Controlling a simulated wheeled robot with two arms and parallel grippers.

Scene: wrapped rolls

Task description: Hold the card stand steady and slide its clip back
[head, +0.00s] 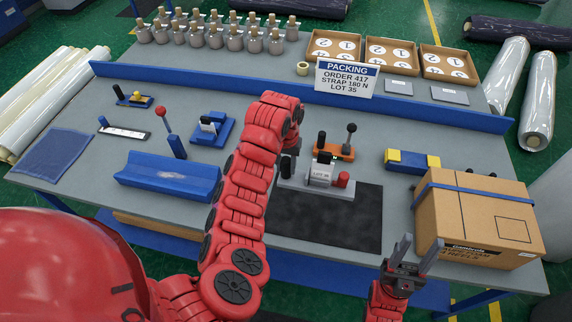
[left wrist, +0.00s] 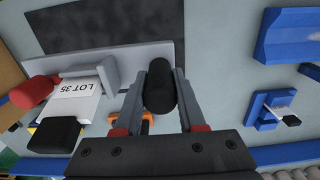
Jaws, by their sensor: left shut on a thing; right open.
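The card stand (head: 310,189) is a grey base on the near middle of the table, at the back edge of a dark mat. It bears a white LOT 35 card (head: 320,174), a red knob (head: 342,180) and a black-topped part (head: 325,158). My left gripper (head: 289,158) is shut on the black post at the stand's left end. The left wrist view shows this black post (left wrist: 160,87) between the two fingers, with the card (left wrist: 77,100) and red knob (left wrist: 35,91) to its left. My right gripper (head: 403,254) is open and empty, in front of the carton.
A cardboard carton (head: 475,215) with a blue strap stands at the right. An orange lever device (head: 334,151) is just behind the stand. A blue trough (head: 168,177) lies left of my left arm. The dark mat (head: 330,218) is bare in front of the stand.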

